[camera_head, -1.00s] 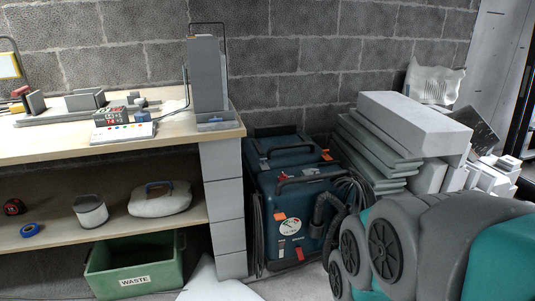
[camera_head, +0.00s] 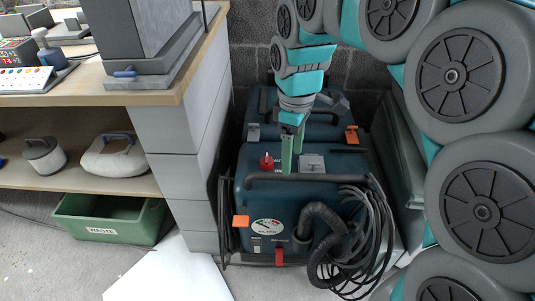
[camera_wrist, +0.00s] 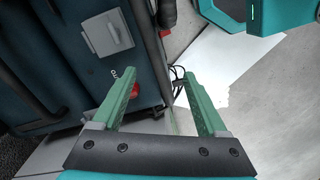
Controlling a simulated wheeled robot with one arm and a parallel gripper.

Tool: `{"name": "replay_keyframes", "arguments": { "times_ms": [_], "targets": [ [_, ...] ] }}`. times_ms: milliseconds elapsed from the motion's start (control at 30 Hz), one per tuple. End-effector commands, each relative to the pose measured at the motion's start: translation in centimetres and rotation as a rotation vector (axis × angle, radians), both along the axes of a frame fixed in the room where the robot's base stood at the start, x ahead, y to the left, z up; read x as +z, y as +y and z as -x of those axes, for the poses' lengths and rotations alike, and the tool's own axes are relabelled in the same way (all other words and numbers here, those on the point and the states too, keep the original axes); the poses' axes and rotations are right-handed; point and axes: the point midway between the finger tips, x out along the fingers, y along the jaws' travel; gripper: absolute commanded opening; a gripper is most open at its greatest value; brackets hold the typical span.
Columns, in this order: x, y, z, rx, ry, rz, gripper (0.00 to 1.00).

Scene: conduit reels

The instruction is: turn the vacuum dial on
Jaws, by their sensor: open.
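The blue vacuum (camera_head: 262,200) stands on the floor between the bench's block leg and the wall. Its red dial (camera_head: 266,161) sits on the top face, left of a grey square plate. My gripper (camera_head: 292,150) is open and points down over the vacuum's top, just right of the dial in the head view. In the wrist view my gripper (camera_wrist: 160,76) is empty between its green fingers. The red dial (camera_wrist: 134,90) shows there beside the left finger, which partly hides it, with white lettering nearby. I cannot tell the dial's setting or whether a finger touches it.
A black handle bar (camera_head: 305,177) crosses the vacuum's front top edge. A hose (camera_head: 325,225) and coiled cable (camera_head: 370,235) hang at its front right. The bench (camera_head: 150,97) stands left, with a green waste bin (camera_head: 110,218) below. A pale sheet (camera_head: 180,270) lies on the floor.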

Motion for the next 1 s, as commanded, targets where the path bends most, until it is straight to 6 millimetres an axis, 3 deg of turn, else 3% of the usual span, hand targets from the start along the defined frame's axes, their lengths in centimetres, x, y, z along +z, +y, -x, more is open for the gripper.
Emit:
{"name": "replay_keyframes", "arguments": {
  "times_ms": [100,333,567,1000],
  "targets": [
    [-1.1,2.6,-4.0,0.171,-0.016,-0.01,0.76],
    [-1.9,5.1,-8.0,0.36,-0.034,-0.012,0.76],
    [-2.6,5.5,-8.7,0.394,-0.039,-0.012,0.76],
    [-8.7,5.4,-8.5,0.391,-0.034,-0.012,0.76]
  ]
}}
